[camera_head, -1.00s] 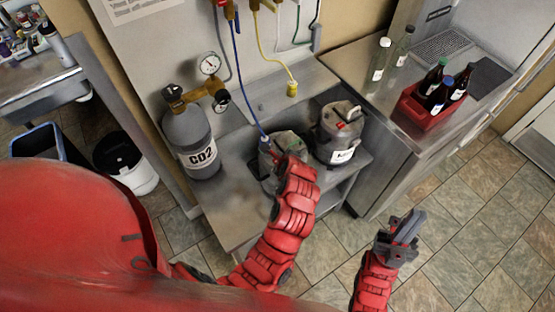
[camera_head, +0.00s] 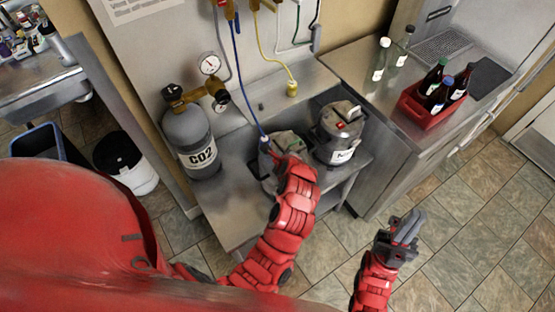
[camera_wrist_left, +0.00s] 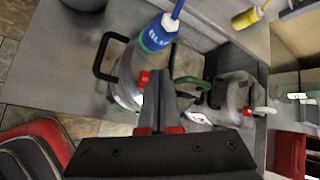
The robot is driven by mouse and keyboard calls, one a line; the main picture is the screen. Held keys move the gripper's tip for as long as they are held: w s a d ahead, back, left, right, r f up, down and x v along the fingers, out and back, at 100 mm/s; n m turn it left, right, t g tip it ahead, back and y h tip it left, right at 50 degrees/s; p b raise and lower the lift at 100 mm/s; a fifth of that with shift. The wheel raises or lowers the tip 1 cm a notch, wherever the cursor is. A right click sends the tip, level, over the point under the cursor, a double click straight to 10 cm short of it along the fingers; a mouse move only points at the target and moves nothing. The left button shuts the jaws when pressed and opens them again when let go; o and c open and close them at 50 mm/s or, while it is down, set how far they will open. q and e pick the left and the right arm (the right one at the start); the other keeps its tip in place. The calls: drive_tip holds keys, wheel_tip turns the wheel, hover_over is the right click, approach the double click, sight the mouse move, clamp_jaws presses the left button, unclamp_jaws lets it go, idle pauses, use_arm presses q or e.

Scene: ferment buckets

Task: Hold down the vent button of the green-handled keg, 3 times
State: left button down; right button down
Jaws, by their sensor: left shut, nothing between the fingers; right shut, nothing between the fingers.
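The green-handled keg (camera_wrist_left: 127,88) stands under my left gripper (camera_wrist_left: 159,72) in the left wrist view. A blue coupler and hose sit on its top, a black loop shows at its left, and its green handle (camera_wrist_left: 190,81) shows right of the fingers. A red button (camera_wrist_left: 144,79) is right beside the shut fingertips; I cannot tell whether they touch it. In the head view this keg (camera_head: 290,141) is partly hidden by my left arm. My right gripper (camera_head: 404,229) is shut and empty above the floor.
A second grey keg (camera_head: 335,138) with a red button stands close on the right. A CO2 cylinder (camera_head: 190,140) stands left on the metal bench. A yellow coupler (camera_head: 292,88) hangs behind. A red crate (camera_head: 425,114) with bottles is on the right counter.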

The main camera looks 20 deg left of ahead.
use_arm(q)
drive_tip(key=shift+f, duration=0.1)
drive_tip(key=shift+f, duration=0.25)
drive_tip(key=shift+f, duration=0.65)
idle(1.1)
drive_tip(key=shift+r+p, duration=1)
drive_tip(key=shift+p, duration=0.15)
wheel_tip(320, 180, up, 5)
drive_tip(key=p, duration=0.4)
drive_tip(key=shift+r+p, duration=0.1)
drive_tip(key=shift+p, duration=0.3)
